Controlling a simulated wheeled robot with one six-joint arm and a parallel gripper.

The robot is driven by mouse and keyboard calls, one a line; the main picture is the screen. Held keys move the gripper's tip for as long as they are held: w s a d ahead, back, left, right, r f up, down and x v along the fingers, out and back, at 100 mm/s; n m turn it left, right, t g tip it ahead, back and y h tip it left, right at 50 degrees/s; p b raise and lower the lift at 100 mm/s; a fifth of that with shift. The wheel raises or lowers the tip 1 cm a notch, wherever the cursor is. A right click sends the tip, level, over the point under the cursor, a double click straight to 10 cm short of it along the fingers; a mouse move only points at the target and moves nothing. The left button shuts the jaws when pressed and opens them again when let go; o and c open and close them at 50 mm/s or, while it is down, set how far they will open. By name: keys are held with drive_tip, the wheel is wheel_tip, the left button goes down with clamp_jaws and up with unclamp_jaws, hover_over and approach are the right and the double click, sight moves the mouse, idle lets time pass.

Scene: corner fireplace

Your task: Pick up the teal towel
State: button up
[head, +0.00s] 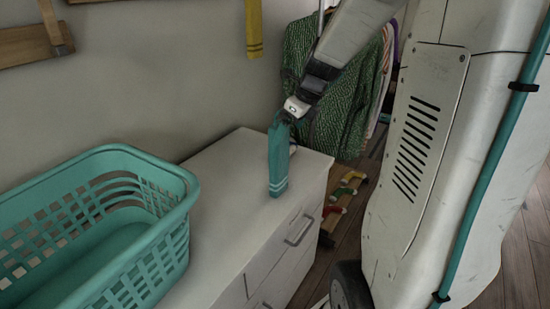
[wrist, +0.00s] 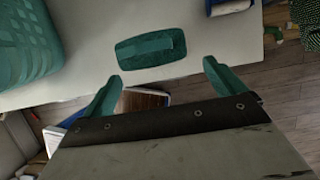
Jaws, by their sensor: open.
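The teal towel (head: 278,165) stands as a tall narrow shape with pale stripes near its bottom, on the white cabinet top (head: 233,165) in the head view. In the wrist view the teal towel (wrist: 150,48) is a rounded rectangle on the white top, ahead of my fingertips. My gripper (head: 284,119) is at the towel's upper end in the head view. In the wrist view my gripper (wrist: 164,71) has its two teal fingers spread apart with nothing between them. Whether a finger touches the towel is unclear.
A teal laundry basket (head: 168,170) stands on the cabinet to the left. Green patterned clothing (head: 300,50) hangs behind my arm. A yellow cloth (head: 254,28) hangs on the wall. A blue and white object (wrist: 230,7) lies on the top, right of the towel.

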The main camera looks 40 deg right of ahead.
sight(279, 154)
drive_tip(key=x, duration=0.5)
drive_tip(key=shift+w+a+f, duration=0.25)
drive_tip(key=shift+r, duration=0.1)
drive_tip(key=c, duration=1.6)
